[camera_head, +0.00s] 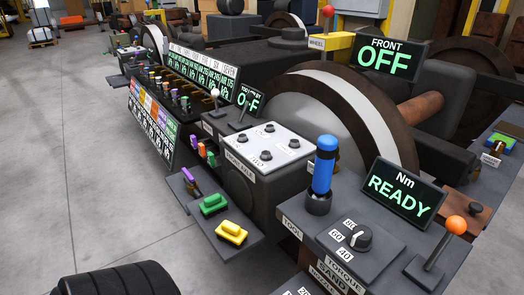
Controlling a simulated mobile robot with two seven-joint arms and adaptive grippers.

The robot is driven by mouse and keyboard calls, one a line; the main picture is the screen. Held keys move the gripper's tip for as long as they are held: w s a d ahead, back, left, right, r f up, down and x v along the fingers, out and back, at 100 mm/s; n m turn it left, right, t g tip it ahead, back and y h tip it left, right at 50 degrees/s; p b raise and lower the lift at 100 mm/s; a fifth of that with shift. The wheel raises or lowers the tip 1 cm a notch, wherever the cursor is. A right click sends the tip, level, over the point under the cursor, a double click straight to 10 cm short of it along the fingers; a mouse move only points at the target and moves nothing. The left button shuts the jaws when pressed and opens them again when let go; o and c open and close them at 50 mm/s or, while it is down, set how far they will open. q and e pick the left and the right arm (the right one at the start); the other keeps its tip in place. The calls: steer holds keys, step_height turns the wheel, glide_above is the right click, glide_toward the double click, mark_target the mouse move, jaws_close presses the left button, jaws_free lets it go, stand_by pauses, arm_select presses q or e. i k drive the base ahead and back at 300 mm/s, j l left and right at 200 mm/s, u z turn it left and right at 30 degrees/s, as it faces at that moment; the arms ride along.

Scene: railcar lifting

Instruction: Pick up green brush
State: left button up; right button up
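A green block-shaped piece (213,204), which looks like the green brush, lies on a small dark side shelf (228,248) left of the large wheel. A similar yellow piece (232,232) lies just in front of it on the same shelf. A small purple piece (190,181) is tilted at the shelf's far end. The green piece is unobstructed in this view. Neither of my grippers shows in the frame, so nothing is seen near or touching the green piece.
A blue-handled tool (323,165) stands upright in a dark holder right of the shelf. A torque knob (357,237), a READY display (402,196) and an orange-knobbed lever (435,250) are beside it. Grey floor (85,190) left of the consoles is open.

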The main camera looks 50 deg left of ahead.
mark_target(217, 202)
steer(key=k+j+z, duration=0.1)
steer(key=j, duration=0.3)
steer(key=j+z, duration=0.1)
steer(key=j, duration=0.35)
steer(key=k+j+z, duration=0.15)
steer(key=j, duration=0.25)
steer(key=k+j+z, duration=0.1)
steer(key=j, duration=0.3)
steer(key=k+j+z, duration=0.1)
steer(key=j, duration=0.25)
steer(key=k+j+z, duration=0.1)
steer(key=k+j, duration=0.15)
steer(key=j, duration=0.15)
